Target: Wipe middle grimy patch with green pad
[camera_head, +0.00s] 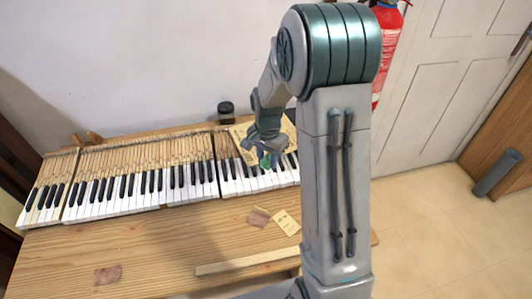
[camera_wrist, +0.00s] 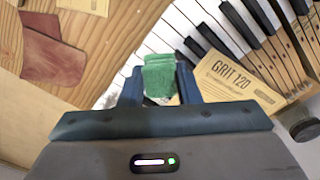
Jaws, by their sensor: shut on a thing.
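The green pad (camera_wrist: 159,78) is between the two fingers of my gripper (camera_wrist: 160,72), which is shut on it. In the head view, the green pad (camera_head: 266,160) is small, below my gripper (camera_head: 264,150), over the right-hand part of the piano keys (camera_head: 237,184). In the wrist view, the pad is over the white keys (camera_wrist: 158,44); whether it touches them I cannot tell. A greyish smear (camera_wrist: 107,98) shows on the keys beside the left finger. Which grimy patch this is I cannot tell, and the pad and gripper hide the keys beneath.
A "GRIT 120" card (camera_wrist: 235,82) lies on the keys close to the right finger. A dark jar (camera_head: 226,111) stands behind the keyboard. Reddish-brown pieces (camera_head: 107,275), a pale card (camera_head: 286,222) and a wooden strip (camera_head: 247,263) lie on the wooden table (camera_head: 160,250).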

